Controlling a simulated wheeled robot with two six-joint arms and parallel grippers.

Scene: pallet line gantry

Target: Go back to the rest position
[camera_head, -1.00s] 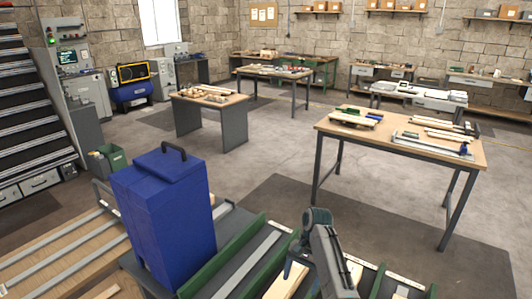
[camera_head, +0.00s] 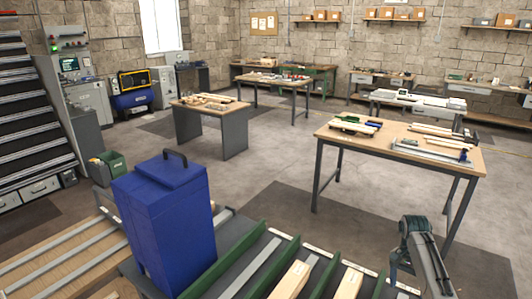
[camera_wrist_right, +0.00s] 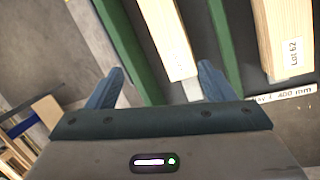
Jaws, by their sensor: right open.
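My right gripper shows in the right wrist view (camera_wrist_right: 158,88). Its two blue-grey fingers are apart with nothing held between them. In the head view my right arm stands at the lower right, and its gripper points down and is mostly hidden behind the wrist. Wooden boards (camera_head: 291,280) lie in lanes between green dividers (camera_head: 325,275) below and left of it. In the wrist view a board (camera_wrist_right: 166,38) lies beyond the fingers, and another labelled "Lot 62" (camera_wrist_right: 282,35) lies to the right. My left gripper is not in view.
A blue lidded box (camera_head: 165,225) with a dark handle stands at the lower left, beside the lanes. A wooden-topped table (camera_head: 385,140) with boards and tools stands at the right. Grey floor (camera_head: 270,165) is open between the tables. A green bin (camera_head: 110,165) stands at the left.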

